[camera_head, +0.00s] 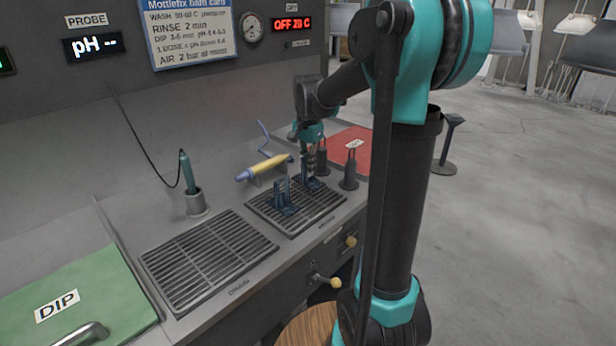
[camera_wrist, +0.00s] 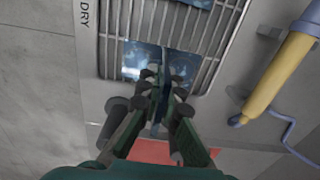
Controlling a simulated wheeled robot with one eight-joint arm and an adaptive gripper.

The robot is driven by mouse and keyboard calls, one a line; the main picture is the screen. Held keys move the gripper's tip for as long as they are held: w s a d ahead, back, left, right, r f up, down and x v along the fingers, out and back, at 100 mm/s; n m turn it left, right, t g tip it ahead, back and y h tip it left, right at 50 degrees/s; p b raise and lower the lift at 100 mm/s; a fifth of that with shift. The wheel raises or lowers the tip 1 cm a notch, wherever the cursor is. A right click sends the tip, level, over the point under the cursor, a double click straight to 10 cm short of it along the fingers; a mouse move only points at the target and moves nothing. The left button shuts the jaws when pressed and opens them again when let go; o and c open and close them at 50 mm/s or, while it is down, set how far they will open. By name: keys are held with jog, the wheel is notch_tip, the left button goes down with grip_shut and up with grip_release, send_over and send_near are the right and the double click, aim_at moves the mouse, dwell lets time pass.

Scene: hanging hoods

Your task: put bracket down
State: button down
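My gripper (camera_head: 312,170) points down over the far right end of the dry grate (camera_head: 333,199). Its fingers (camera_wrist: 163,85) are closed around the thin upright plate of a mottled blue bracket (camera_wrist: 142,58). The bracket's flat base lies over the end of the grate bars in the wrist view; whether it touches them I cannot tell. In the head view this bracket (camera_head: 311,184) is partly hidden by the fingers. A second blue bracket (camera_head: 287,207) stands on the same grate, nearer the left; its edge shows at the top of the wrist view (camera_wrist: 201,3).
Dark posts (camera_head: 349,174) stand just right of the grate, close to my gripper. A red lid (camera_head: 346,146) lies behind them. A yellow and blue roller tool (camera_head: 264,168) is behind the grate. The drain grate (camera_head: 208,262) is empty. A probe holder (camera_head: 195,203) and green DIP lid (camera_head: 90,284) are left.

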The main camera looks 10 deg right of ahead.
aim_at(308, 181)
jog(key=shift+f, duration=1.6)
jog(key=c, duration=1.7)
grip_release()
jog(key=shift+f, duration=0.1)
notch_tip(308, 181, up, 12)
jog(key=shift+r, duration=0.15)
